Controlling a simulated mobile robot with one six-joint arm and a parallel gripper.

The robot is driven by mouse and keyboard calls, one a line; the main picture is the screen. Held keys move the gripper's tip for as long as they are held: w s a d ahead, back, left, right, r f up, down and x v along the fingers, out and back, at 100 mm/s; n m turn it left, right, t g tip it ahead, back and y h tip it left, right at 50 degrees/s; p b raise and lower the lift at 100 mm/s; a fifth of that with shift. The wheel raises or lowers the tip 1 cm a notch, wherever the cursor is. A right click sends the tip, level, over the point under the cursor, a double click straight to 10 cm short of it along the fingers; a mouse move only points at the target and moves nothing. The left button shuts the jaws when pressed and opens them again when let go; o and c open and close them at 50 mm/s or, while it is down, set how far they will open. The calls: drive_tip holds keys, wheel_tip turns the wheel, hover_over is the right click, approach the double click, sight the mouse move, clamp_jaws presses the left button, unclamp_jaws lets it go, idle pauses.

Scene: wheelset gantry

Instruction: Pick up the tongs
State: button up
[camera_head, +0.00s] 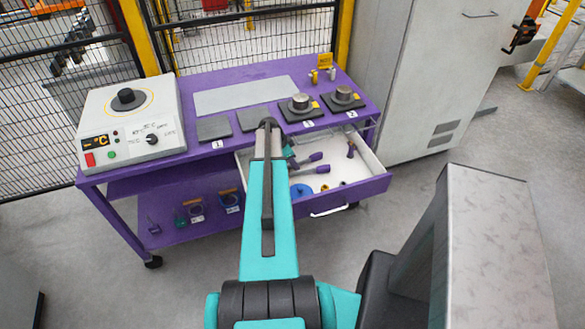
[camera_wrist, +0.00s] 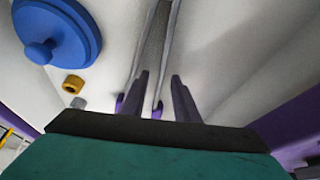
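The tongs (camera_head: 321,170) lie in the open drawer, with two splayed purple handles showing to the right of my arm. The rest of them is hidden behind the arm. In the wrist view two long grey metal bars of the tongs (camera_wrist: 169,45) run down from the top edge towards the space between my fingers. No firm contact shows. The head view mostly hides the gripper.
The white drawer (camera_head: 374,164) also holds a blue knobbed disc (camera_head: 300,190), small nuts and another purple-handled item (camera_head: 351,150). The purple table (camera_head: 180,170) carries a hot plate (camera_head: 130,128) and weights on black pads. A grey cabinet (camera_head: 410,80) stands right.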

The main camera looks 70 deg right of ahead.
idle(0.3)
clamp_jaws()
drive_tip(key=shift+r, duration=0.25)
drive_tip(key=shift+s+a+r+b, duration=0.1)
drive_tip(key=shift+r+b, duration=0.25)
drive_tip(key=shift+b, duration=0.25)
drive_tip(key=shift+s+a+r+b, duration=0.2)
drive_tip(key=shift+s+a+b, duration=0.35)
drive_tip(key=shift+a, duration=0.2)
drive_tip(key=shift+s+a+r+b, duration=0.15)
drive_tip(key=shift+s+a+b, duration=0.3)
drive_tip(key=shift+s+a, duration=0.25)
wheel_tip(320, 180, up, 13)
drive_tip(key=b, duration=0.2)
drive_tip(key=shift+b, duration=0.35)
drive_tip(key=shift+w+r, duration=0.1)
